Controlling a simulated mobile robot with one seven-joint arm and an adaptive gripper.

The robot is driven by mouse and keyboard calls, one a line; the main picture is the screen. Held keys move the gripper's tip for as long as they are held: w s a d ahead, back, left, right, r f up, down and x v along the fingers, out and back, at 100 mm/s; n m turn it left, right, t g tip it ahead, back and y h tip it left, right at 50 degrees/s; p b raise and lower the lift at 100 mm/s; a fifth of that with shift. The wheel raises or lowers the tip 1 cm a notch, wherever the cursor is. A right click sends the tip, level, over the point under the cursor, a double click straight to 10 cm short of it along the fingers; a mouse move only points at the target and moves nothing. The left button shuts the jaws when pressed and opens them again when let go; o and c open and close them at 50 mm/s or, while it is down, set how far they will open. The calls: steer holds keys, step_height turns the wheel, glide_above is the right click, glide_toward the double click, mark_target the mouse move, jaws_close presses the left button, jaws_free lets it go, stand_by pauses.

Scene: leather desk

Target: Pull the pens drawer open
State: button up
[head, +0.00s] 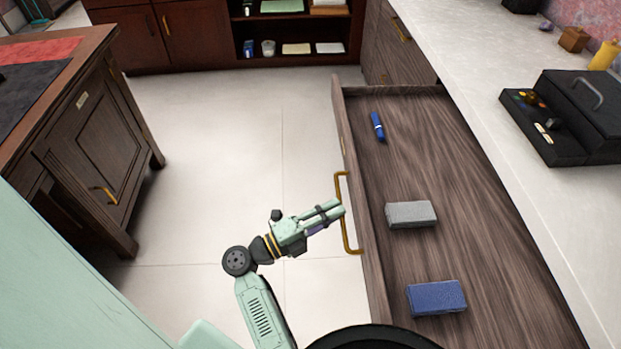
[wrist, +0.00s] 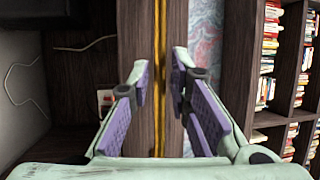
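A wide wooden drawer (head: 455,170) stands pulled far out from under the pale counter, its inside in view from above. A blue pen-like item (head: 377,126), a grey block (head: 411,214) and a blue block (head: 437,298) lie in it. No label shows on its front. Its brass handle (head: 351,241) is on the left-facing front. My gripper (head: 340,208) is at the middle of this handle. In the wrist view the purple-padded fingers of my gripper (wrist: 161,72) are parted, one on each side of the brass bar (wrist: 159,25), with small gaps visible.
A black organiser box (head: 578,117) stands on the counter (head: 470,65). A wooden cabinet desk (head: 95,140) stands at the left. Open shelves (head: 290,28) are at the back. The pale floor (head: 220,140) between them is clear.

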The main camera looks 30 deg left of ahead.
steer(key=v, duration=1)
